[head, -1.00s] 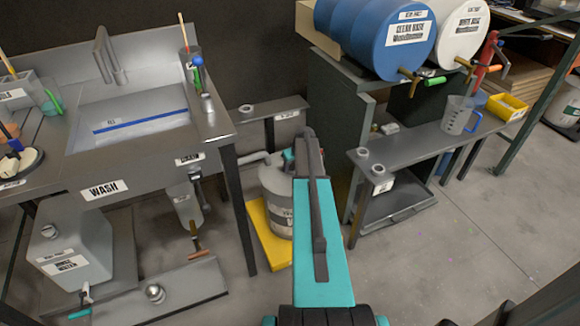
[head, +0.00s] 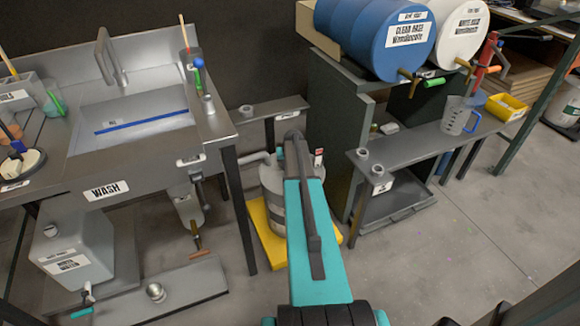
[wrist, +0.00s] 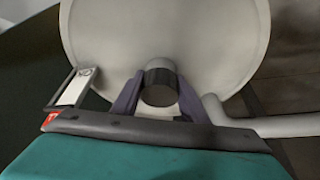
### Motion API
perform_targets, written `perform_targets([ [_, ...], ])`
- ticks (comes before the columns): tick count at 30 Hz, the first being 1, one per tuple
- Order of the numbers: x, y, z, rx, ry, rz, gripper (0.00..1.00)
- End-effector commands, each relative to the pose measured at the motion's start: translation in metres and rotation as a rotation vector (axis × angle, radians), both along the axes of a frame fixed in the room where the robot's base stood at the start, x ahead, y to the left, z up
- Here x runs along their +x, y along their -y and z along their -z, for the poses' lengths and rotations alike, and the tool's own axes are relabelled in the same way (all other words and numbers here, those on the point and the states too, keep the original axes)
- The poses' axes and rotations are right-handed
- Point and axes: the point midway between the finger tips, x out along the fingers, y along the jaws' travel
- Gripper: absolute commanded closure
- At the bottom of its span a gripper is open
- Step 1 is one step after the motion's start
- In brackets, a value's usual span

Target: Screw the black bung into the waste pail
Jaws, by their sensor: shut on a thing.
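The waste pail (head: 272,182) is a pale grey round container on a yellow tray (head: 258,228) on the floor beside the wash bench. My arm hides part of it. In the wrist view its round pale top (wrist: 230,45) fills the upper middle. My gripper (wrist: 158,90) has its two dark purple fingers on either side of the black bung (wrist: 158,76), a short dark ribbed cylinder, and is shut on it. The bung is over the pail top. I cannot tell how deep it sits in the opening. The fingers are hidden in the head view.
A pale pipe (wrist: 220,112) runs close to the gripper's right. A small bracket with a white plate (wrist: 75,87) stands at its left. The wash bench (head: 107,192) is left of the pail, and a low shelf (head: 425,145) is right. Floor at right is open.

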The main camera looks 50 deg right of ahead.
Motion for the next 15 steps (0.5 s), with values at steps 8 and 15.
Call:
perform_targets([
  [8, 0.0016, -0.0045, 0.0075, 0.010, -0.002, 0.130, 0.84],
  [15, 0.0019, -0.0049, 0.0075, 0.012, -0.002, 0.153, 0.39],
])
